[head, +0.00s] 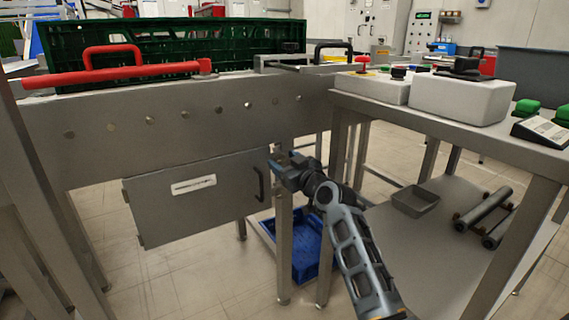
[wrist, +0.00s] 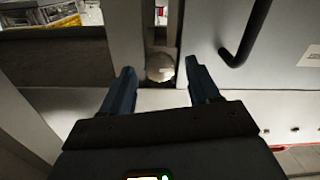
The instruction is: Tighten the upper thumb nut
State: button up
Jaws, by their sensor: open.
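A pale round knob, which looks like the upper thumb nut (wrist: 160,67), sits in a dark slot of a grey upright in the wrist view. My gripper (wrist: 159,74) is open and empty, with one dark finger on each side of the nut in the picture. I cannot tell whether the fingertips reach around it, and no contact shows. In the head view my gripper (head: 273,161) is at the top of the post below the conveyor's side beam, right of the cabinet door. The nut is not clear there. A small light patch shows farther along the slot in the wrist view.
The grey cabinet door (head: 200,198) with a dark handle (head: 259,184) hangs close left of my gripper. The conveyor beam (head: 180,115) is just above. A blue crate (head: 305,262) lies below. A steel table (head: 480,136) stands to the right.

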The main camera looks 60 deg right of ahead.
jog(key=shift+w, duration=0.2)
jog(key=shift+c, duration=0.2)
jog(key=c, duration=1)
